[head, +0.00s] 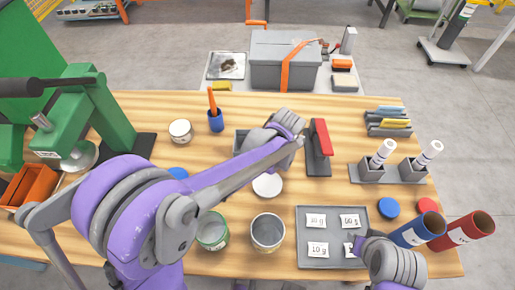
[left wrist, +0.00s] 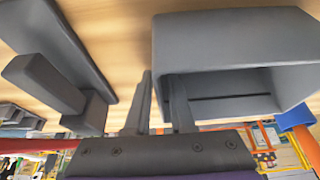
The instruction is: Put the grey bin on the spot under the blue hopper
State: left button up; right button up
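The grey bin (head: 239,140) is a small open box on the wooden bench, partly hidden behind my left gripper (head: 297,137). It fills the right of the left wrist view (left wrist: 235,50), with its opening toward the camera.
A red-topped grey tool (head: 320,150) stands right of my left gripper. A labelled tray (head: 307,263) and a red tube (head: 465,232) are at the right.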

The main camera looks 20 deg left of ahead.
pick_arm(q)
grip_shut()
dwell(1.1)
